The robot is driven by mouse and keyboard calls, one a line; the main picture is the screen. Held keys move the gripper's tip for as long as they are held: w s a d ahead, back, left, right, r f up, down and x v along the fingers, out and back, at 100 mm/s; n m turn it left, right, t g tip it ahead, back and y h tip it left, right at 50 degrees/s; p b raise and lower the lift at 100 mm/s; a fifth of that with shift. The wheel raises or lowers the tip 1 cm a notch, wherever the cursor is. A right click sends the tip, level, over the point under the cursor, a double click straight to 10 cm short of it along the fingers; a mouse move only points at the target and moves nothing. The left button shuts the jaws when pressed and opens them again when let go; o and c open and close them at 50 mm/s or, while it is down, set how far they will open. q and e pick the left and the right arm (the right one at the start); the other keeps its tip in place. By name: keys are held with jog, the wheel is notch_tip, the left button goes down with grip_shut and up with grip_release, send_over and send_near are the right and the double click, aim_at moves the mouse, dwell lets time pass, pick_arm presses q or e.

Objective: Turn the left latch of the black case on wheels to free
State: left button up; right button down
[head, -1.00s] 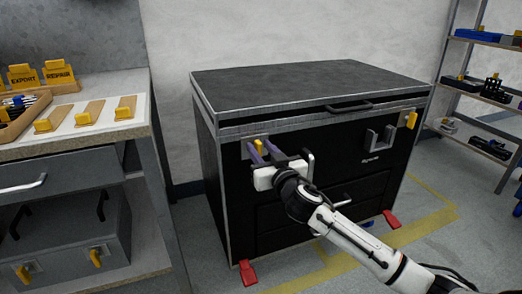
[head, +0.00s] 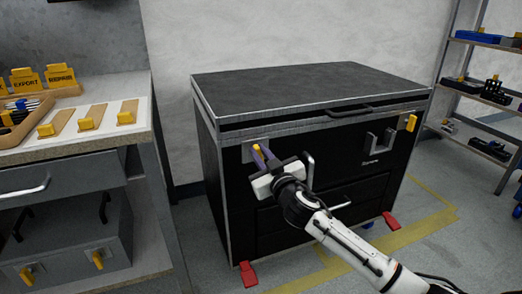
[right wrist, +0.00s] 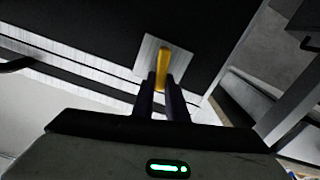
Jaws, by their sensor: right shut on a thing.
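The black case on wheels (head: 229,190) stands on the floor in the middle of the head view, its grey lid down. Its left latch is a yellow tab on a pale metal plate at the upper left of the front; the latch also shows in the right wrist view (right wrist: 163,63). My right gripper (head: 261,155) is at this latch, its dark fingers shut on the yellow tab, which sticks out past the fingertips in the wrist view (right wrist: 164,82). The right latch (head: 411,122) is a yellow tab at the case's upper right. My left gripper is not in view.
A workbench (head: 110,152) with a grey drawer and yellow-tabbed pieces stands close on the left. A grey case with yellow latches (head: 75,235) sits below it. Red pedals (head: 248,274) stick out at the case's foot. Shelves (head: 485,68) stand at the right.

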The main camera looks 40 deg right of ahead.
jog(key=shift+r+n, duration=0.1)
jog(key=shift+n, duration=0.4)
jog(key=shift+a+n+p, duration=0.15)
jog(key=shift+n+p, duration=0.25)
jog(key=shift+p, duration=0.05)
pick_arm(q)
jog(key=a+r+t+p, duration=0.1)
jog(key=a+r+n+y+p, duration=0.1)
jog(key=p, duration=0.1)
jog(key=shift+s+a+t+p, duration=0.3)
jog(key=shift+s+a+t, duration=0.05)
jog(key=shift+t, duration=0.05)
pick_arm(e)
jog(key=n, duration=0.4)
jog(key=f+n, duration=0.1)
jog(key=n, duration=0.4)
jog(key=a+f+n, duration=0.1)
jog(key=n, duration=0.3)
jog(key=shift+w, duration=0.15)
jog(key=shift+n, duration=0.3)
jog(key=c, duration=1.8)
grip_release()
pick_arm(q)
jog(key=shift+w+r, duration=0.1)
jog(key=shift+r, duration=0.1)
pick_arm(e)
jog(key=shift+o, duration=0.2)
